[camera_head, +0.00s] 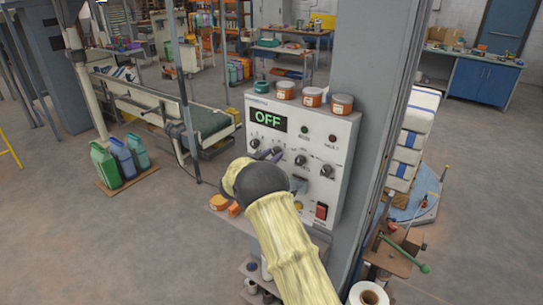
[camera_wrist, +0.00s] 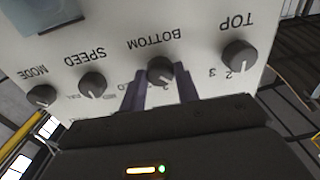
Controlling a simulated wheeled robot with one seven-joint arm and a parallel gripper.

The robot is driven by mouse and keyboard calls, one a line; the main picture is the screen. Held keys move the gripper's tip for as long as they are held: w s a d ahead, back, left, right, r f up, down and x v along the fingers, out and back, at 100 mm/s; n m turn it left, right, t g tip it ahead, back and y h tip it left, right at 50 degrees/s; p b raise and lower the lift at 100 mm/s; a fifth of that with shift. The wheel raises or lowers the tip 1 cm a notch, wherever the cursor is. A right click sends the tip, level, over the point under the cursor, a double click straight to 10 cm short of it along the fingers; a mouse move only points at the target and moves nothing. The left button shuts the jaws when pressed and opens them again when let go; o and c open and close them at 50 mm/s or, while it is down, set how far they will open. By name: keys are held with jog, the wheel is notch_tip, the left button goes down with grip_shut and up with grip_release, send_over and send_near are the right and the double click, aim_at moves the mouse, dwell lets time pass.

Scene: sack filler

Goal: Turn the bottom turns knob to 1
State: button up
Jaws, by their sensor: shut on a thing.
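The bottom turns knob (camera_wrist: 160,70) is a dark round knob under the upside-down label BOTTOM in the wrist view. My gripper (camera_wrist: 160,82) has its two purple fingers on either side of this knob and is shut on it. The fingers hide part of the knob's scale, so I cannot tell its setting for sure. In the head view, my gripper (camera_head: 274,156) is at the white control panel (camera_head: 345,150), whose green display (camera_head: 268,120) reads OFF. My arm hides part of the panel there.
In the wrist view, the TOP knob (camera_wrist: 238,56) is to the right, and the SPEED knob (camera_wrist: 92,85) and MODE knob (camera_wrist: 41,96) are to the left. Several small jars (camera_head: 312,97) stand on the panel's top. A red switch (camera_head: 321,211) is low on the panel.

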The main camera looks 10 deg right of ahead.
dwell(0.4)
jog(key=o, duration=1)
jog(key=shift+c, duration=0.2)
jog(key=b+v, duration=0.7)
jog(key=v, duration=1)
jog(key=shift+s+a, duration=0.2)
jog(key=shift+r, duration=0.1)
